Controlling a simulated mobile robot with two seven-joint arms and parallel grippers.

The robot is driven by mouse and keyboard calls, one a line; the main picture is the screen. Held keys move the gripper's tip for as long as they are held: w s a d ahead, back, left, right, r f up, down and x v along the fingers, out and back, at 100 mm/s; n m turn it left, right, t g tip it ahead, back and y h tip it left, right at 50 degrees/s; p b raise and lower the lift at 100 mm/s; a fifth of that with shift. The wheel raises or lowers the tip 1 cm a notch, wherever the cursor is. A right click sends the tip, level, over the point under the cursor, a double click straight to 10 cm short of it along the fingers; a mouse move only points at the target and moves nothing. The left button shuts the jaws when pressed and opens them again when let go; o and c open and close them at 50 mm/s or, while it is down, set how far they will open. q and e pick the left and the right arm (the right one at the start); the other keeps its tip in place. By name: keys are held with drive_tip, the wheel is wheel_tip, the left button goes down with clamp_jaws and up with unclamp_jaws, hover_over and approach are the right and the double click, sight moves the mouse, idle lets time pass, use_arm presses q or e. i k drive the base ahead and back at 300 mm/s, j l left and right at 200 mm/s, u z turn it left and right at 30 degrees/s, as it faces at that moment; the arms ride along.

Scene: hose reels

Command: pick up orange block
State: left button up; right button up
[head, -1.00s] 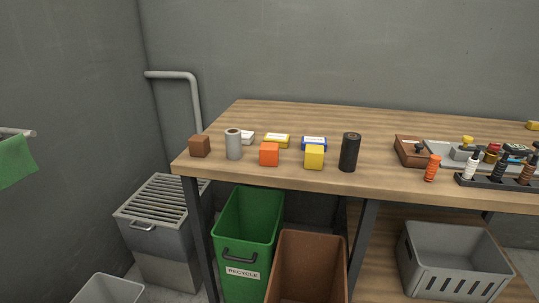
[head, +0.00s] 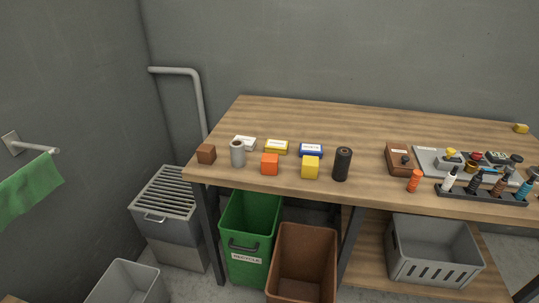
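The orange block (head: 270,164) is a small cube on the wooden table (head: 330,120), close to its front edge. It stands between a grey cylinder (head: 238,154) on its left and a yellow block (head: 310,167) on its right, apart from both. A yellow-and-white box (head: 276,147) lies just behind it. Neither of my grippers shows in the head view.
A brown block (head: 206,153) is at the table's left end and a black cylinder (head: 342,164) is right of the yellow block. A green recycle bin (head: 247,262) and a brown bin (head: 303,275) stand below the front edge.

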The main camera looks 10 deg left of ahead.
sight(268, 162)
drive_tip(key=i+l+z, duration=0.1)
drive_tip(key=i, duration=0.85)
